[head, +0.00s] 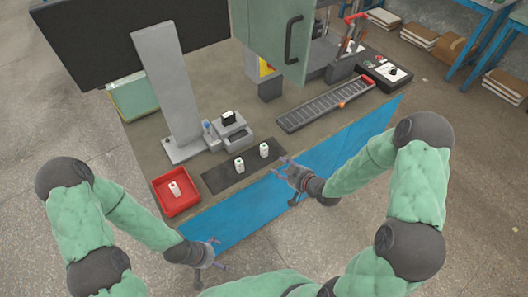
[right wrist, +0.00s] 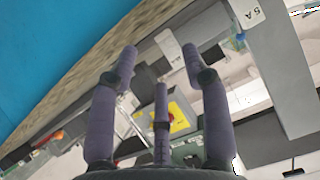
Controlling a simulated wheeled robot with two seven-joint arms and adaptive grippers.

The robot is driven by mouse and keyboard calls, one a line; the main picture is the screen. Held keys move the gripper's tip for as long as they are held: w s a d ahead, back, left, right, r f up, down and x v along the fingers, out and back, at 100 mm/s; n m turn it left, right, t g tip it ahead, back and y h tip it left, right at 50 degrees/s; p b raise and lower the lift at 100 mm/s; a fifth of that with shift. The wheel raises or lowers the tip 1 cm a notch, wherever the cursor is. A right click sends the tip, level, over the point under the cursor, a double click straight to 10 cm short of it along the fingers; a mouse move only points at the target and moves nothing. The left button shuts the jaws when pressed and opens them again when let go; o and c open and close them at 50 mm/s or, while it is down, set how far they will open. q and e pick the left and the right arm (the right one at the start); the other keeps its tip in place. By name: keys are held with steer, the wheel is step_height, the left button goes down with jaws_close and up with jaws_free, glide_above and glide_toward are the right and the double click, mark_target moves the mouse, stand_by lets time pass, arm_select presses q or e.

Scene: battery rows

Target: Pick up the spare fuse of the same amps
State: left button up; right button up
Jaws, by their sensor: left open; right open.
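Two small white upright fuses stand on a dark mat (head: 222,183): a left one (head: 239,165) and a right one (head: 264,150). Another white fuse (head: 175,188) lies in a red tray (head: 163,206) at the left. Their amp marks are too small to read in the head view. The right wrist view shows a white label reading "5 A" (right wrist: 252,14); I cannot tell what it belongs to. My right gripper (head: 281,167) is open and empty, just right of the mat. My left gripper (head: 217,254) is open and empty near the blue front strip.
A tall grey column (head: 165,80) with a small fixture (head: 231,130) stands behind the mat. A green cabinet door (head: 275,40), a ribbed dark track (head: 325,106) and a control box (head: 385,70) are further back. The blue strip (head: 245,215) is clear.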

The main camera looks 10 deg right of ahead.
mark_target(267, 150)
steer(key=shift+n+t, duration=0.5)
steer(key=shift+n, duration=0.1)
steer(key=w, duration=0.2)
steer(key=w+b, duration=0.1)
steer(key=w, duration=0.1)
steer(key=w+a, duration=0.1)
steer(key=w, duration=0.1)
steer(key=shift+r+b, duration=0.35)
steer(key=shift+r, duration=0.05)
steer(key=b+x, duration=0.1)
steer(key=x, duration=0.1)
steer(key=b+x, duration=0.1)
steer(key=x, duration=0.2)
steer(key=shift+a+r, duration=0.15)
steer(key=shift+a, duration=0.1)
steer(key=shift+r, duration=0.1)
jaws_close()
